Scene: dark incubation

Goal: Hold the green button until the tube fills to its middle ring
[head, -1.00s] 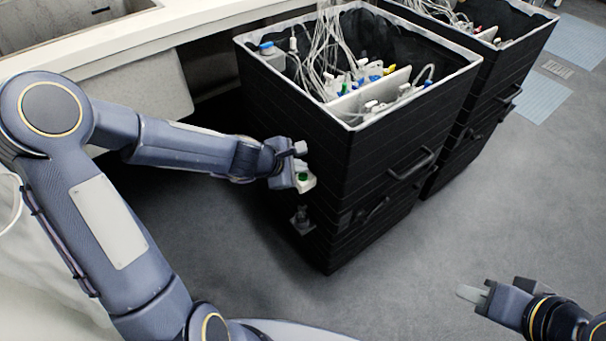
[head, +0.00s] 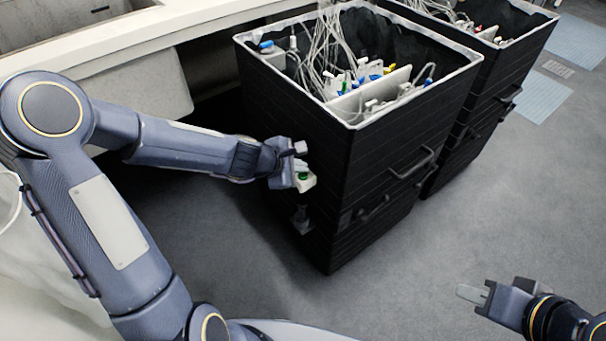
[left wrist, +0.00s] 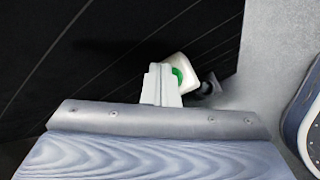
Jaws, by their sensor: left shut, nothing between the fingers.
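The green button (head: 304,176) sits on a small white housing (head: 307,186) at the side of the near black bin. My left gripper (head: 296,178) is shut and empty, with its fingertips right at the button. In the left wrist view the pale fingers (left wrist: 160,84) overlap the left part of the green button (left wrist: 178,75). I cannot tell whether they press it or only stand close. A dark fitting (head: 301,218) shows below the housing. I cannot make out the tube, its rings or any fill level. My right gripper (head: 474,293) is low at the right, away from the bins; its jaw state is unclear.
The near black bin (head: 390,150) holds cables and small coloured parts. A second black bin (head: 485,105) stands behind it to the right. A pale counter with a sink (head: 60,25) runs along the upper left. Grey floor (head: 400,260) is clear in front.

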